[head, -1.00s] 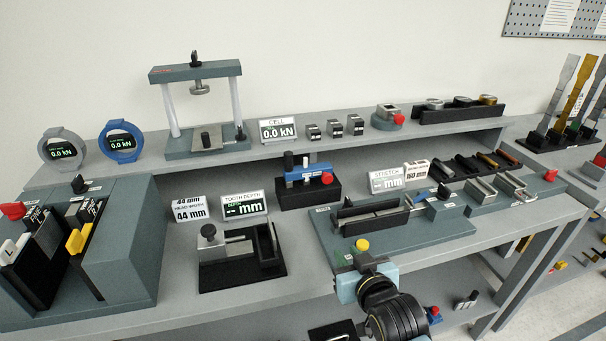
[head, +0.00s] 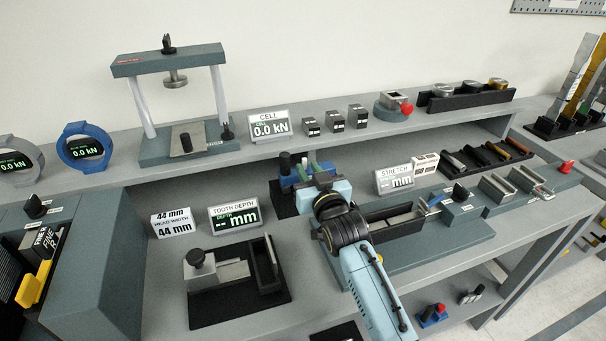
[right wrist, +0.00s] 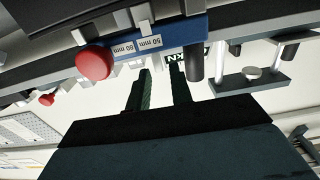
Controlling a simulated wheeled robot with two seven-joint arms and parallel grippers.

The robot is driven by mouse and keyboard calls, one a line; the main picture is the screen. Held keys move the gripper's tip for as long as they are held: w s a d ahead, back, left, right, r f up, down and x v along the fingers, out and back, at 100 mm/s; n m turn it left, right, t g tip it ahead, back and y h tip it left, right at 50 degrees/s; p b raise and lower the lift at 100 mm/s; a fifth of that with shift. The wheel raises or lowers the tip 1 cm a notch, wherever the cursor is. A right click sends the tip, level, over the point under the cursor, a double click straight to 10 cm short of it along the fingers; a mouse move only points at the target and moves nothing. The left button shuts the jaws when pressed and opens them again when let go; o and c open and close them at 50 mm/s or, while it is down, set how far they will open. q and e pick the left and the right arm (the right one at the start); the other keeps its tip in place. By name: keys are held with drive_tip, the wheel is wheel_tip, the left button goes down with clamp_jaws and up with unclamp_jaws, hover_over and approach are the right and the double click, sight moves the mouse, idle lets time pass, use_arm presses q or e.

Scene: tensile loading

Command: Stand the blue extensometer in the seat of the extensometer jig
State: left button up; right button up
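The blue extensometer (head: 288,182) appears to be the blue-bodied device in a black block (head: 283,203) at the middle of the bench, partly hidden by my right gripper. In the right wrist view its blue bar (right wrist: 175,36) carries white "50 mm" and "80 mm" labels, a red knob (right wrist: 94,62) and a dark post. My right gripper (head: 313,168) is at it; in the wrist view its two dark green fingers (right wrist: 160,72) are apart, pointing at the bar, with no clear grip. I cannot tell for sure which fixture is the jig. My left gripper is out of view.
The stretch fixture (head: 395,248) lies right of my right arm, with the STRETCH display (head: 394,180) behind it. The tooth-depth fixture (head: 222,310) and its display (head: 235,214) are to the left. A raised shelf with a press frame (head: 188,155) runs behind. A small blue-and-red object (head: 432,315) sits below.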

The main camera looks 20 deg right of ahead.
sight(305, 160)
drive_tip(key=shift+w, duration=0.35)
drive_tip(key=shift+w+r, duration=0.1)
drive_tip(key=shift+w, duration=0.5)
drive_tip(key=w, duration=0.3)
drive_tip(key=shift+w+b, duration=0.25)
drive_tip(key=shift+b, duration=0.1)
drive_tip(key=shift+w, duration=0.25)
drive_tip(key=shift+w+r, duration=0.1)
drive_tip(key=c, duration=0.4)
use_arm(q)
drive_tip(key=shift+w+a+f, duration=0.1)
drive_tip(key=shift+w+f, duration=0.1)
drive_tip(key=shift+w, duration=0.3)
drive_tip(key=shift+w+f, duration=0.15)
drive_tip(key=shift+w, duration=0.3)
use_arm(e)
clamp_jaws()
drive_tip(key=shift+r, duration=0.1)
